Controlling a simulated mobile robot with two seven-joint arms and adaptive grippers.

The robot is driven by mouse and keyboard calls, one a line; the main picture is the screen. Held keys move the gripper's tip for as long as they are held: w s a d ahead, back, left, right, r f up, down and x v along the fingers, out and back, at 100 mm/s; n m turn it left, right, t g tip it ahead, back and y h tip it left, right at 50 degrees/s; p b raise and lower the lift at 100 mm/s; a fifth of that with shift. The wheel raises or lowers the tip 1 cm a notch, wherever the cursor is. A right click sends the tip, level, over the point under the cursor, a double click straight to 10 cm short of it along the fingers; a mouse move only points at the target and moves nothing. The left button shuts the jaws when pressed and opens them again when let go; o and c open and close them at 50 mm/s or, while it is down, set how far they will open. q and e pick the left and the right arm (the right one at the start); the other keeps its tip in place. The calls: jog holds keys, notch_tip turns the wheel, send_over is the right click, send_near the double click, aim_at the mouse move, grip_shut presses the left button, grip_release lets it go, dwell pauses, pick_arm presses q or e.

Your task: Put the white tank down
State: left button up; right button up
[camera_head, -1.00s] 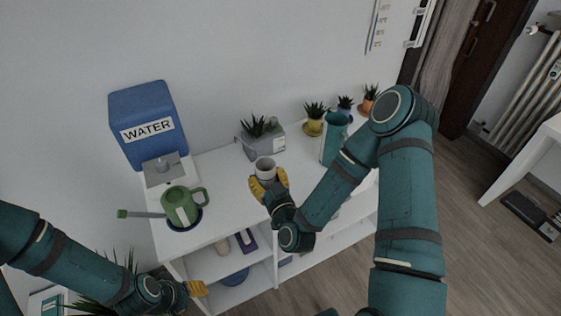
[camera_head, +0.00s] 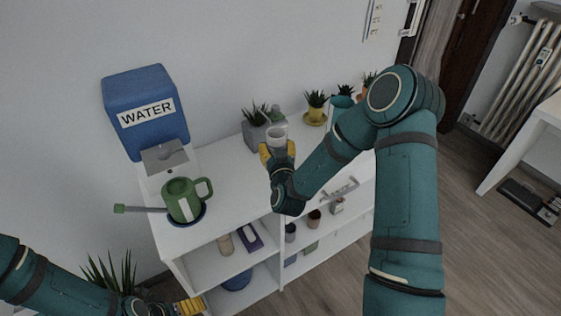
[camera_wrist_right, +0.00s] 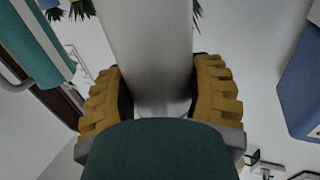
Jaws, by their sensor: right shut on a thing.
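The white tank (camera_head: 277,136) is a small pale open-topped cylinder over the back middle of the white shelf desk. My right gripper (camera_head: 277,153) is shut on it, with yellow fingers on either side. In the right wrist view the tank (camera_wrist_right: 148,50) fills the space between the fingers of the gripper (camera_wrist_right: 160,100). I cannot tell whether its base touches the desk top (camera_head: 228,182). My left gripper (camera_head: 190,306) is low at the front left, beside the lower shelf; its fingers are too small to tell open from shut.
A green watering can (camera_head: 183,201) stands at the desk's left, by the blue WATER container (camera_head: 146,110). A yellow potted plant (camera_head: 315,108) stands farther right.

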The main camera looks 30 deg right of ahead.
jog(key=shift+a+f+b, duration=0.1)
jog(key=shift+f+b, duration=0.35)
jog(key=shift+f, duration=2)
jog(key=shift+f, duration=0.15)
jog(key=o, duration=1.3)
